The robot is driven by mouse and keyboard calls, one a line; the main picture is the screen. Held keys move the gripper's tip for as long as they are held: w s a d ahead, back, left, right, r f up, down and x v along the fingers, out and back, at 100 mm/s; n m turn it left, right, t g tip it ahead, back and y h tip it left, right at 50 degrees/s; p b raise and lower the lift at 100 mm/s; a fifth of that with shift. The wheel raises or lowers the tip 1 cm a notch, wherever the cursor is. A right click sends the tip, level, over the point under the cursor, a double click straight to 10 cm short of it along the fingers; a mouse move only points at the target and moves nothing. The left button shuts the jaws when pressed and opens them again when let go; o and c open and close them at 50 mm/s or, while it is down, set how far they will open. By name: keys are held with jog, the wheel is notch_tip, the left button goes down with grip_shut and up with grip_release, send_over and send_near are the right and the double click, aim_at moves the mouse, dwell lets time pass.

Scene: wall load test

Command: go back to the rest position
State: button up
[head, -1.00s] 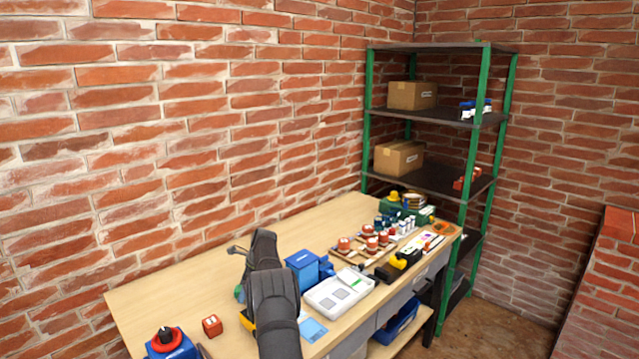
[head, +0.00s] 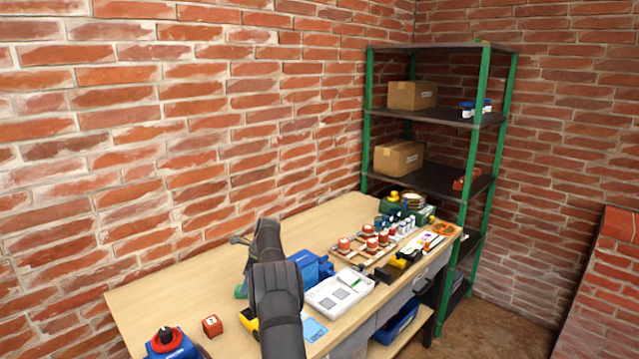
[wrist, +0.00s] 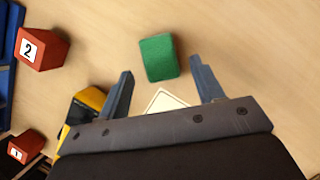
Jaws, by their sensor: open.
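In the wrist view my gripper (wrist: 160,92) is open, with its two fingers spread apart over the wooden bench. A green block (wrist: 158,58) lies on the bench beyond and between the fingers, and nothing shows held in the jaws. In the head view my dark arm rises over the front of the workbench (head: 150,290). It hides most of my gripper there.
Red numbered blocks (wrist: 42,48) lie at left in the wrist view, near a yellow and black object (wrist: 82,112). In the head view a blue box (head: 312,268), a white tray (head: 340,292) and red-topped parts (head: 371,243) stand right of my arm. The back left bench is clear.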

jog(key=x, duration=0.4)
jog(key=shift+d, duration=0.1)
notch_tip(320, 180, up, 5)
jog(key=shift+d+f, duration=0.1)
jog(key=s+d+r, duration=0.3)
jog(key=d+r, duration=0.3)
jog(key=d, duration=0.5)
jog(key=s+a+m, duration=0.1)
jog(key=s+a, duration=0.1)
jog(key=s+a+m+t, duration=0.1)
jog(key=s+a+m, duration=0.1)
jog(key=s+a, duration=0.1)
jog(key=s+a+f+m, duration=0.1)
jog(key=s+a, duration=0.1)
jog(key=a, duration=0.1)
jog(key=shift+s+a+m+t+h, duration=0.2)
jog(key=shift+s+m+t+h, duration=0.1)
jog(key=shift+s+m+t, duration=0.1)
jog(key=s+a+f+m+t, duration=0.1)
jog(key=s+a+m, duration=0.3)
jog(key=s, duration=0.7)
jog(key=shift+f+h, duration=0.3)
jog(key=shift+f, duration=0.05)
jog(key=shift+a, duration=0.1)
